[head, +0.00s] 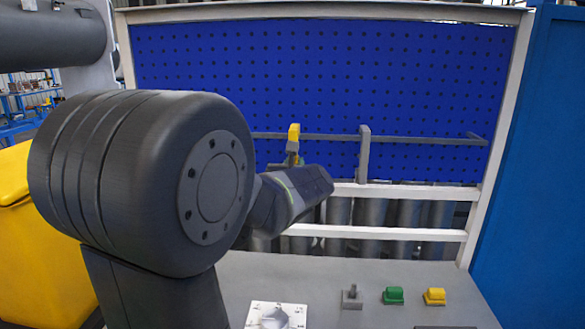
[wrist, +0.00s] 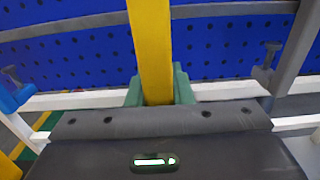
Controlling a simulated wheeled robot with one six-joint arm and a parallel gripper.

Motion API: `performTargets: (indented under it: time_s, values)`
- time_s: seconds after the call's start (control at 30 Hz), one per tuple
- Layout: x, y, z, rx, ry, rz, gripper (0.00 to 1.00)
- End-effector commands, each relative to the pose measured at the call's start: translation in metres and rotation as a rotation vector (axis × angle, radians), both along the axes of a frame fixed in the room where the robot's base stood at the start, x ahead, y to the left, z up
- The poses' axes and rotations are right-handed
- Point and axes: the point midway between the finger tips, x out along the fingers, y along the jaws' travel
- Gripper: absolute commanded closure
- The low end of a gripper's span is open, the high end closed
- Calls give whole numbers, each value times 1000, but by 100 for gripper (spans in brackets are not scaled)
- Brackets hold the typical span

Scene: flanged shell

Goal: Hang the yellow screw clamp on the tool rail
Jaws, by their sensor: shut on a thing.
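The yellow screw clamp (head: 293,137) is upright in front of the blue pegboard, its top at the height of the tool rail (head: 425,140). In the wrist view its yellow bar (wrist: 153,45) runs up from between the green fingers of my gripper (wrist: 158,88), which are shut on it. The grey rail (wrist: 70,26) passes across behind the bar there. I cannot tell whether the clamp touches the rail or is hooked over it. In the head view my gripper (head: 291,163) is partly hidden by my arm, and so is the clamp's lower part.
On the grey bench are a white plate (head: 262,309), a grey block with a peg (head: 351,300), a green block (head: 393,296) and a yellow block (head: 434,297). A yellow bin (head: 40,255) is at left.

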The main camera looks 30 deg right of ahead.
Motion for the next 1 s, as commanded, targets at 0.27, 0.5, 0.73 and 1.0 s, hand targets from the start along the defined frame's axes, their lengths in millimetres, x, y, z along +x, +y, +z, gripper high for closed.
performTargets:
  time_s: [0.27,0.5,0.73,1.0]
  values:
    - [19,-11,2,-1,-2,1,100]
    - [35,-21,1,-1,-1,1,100]
    - [50,-30,2,-1,-2,1,100]
    - [68,-41,2,-1,-2,1,100]
